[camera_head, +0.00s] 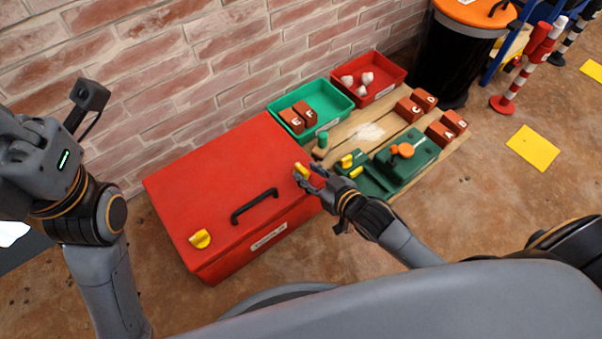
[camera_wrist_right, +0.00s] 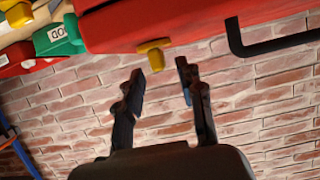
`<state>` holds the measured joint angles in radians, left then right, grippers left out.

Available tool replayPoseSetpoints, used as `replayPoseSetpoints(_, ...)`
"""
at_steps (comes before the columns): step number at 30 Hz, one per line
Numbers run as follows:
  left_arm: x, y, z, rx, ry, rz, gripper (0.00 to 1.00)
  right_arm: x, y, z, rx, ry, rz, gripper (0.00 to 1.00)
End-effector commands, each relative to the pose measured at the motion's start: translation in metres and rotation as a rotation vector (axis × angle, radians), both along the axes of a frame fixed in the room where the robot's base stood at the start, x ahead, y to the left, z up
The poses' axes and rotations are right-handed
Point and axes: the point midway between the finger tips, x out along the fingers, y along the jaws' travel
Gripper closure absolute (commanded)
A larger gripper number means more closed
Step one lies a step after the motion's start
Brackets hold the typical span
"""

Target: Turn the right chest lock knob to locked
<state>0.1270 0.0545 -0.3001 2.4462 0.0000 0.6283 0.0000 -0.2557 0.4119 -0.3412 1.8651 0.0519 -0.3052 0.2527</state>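The red chest (camera_head: 215,185) stands against the brick wall with a black handle (camera_head: 254,205) on its lid. The right lock knob (camera_head: 301,169) is yellow and sits at the lid's right front corner. The left lock knob (camera_head: 200,239) is yellow too, at the left front corner. My right gripper (camera_head: 311,176) is close to the right knob. In the right wrist view, my right gripper (camera_wrist_right: 160,70) is open and empty, and the right knob (camera_wrist_right: 153,50) is just beyond its fingertips, apart from them. My left arm is at the left; its fingers do not show.
Right of the chest is a wooden board (camera_head: 366,128) with red blocks (camera_head: 409,110) and a green device (camera_head: 408,155). Behind are a green bin (camera_head: 325,97) and a red bin (camera_head: 384,83). The chest's handle (camera_wrist_right: 270,48) also shows in the wrist view. Floor in front is clear.

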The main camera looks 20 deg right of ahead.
Motion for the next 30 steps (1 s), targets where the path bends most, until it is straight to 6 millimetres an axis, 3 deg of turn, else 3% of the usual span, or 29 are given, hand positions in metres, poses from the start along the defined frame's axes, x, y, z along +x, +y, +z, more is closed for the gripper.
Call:
replayPoseSetpoints(7,-0.008,-0.001,0.006,0.004,-0.059,0.003,1.00,0.029,0.010,-0.015,0.000,0.000,-0.001,0.62)
replayPoseSetpoints(18,-0.010,-0.002,0.010,0.006,-0.068,0.004,1.00,0.034,0.012,-0.015,-0.001,0.001,-0.001,0.62)
replayPoseSetpoints(20,-0.010,-0.002,0.010,0.006,-0.068,0.004,1.00,0.034,0.012,-0.015,-0.001,0.001,-0.001,0.70)
replayPoseSetpoints(24,-0.010,-0.002,0.010,0.006,-0.068,0.004,1.00,0.034,0.012,-0.015,-0.001,0.001,-0.001,0.99)
replayPoseSetpoints(30,-0.010,-0.002,0.010,0.006,-0.068,0.003,1.00,0.034,0.012,-0.015,-0.001,0.001,0.000,1.00)
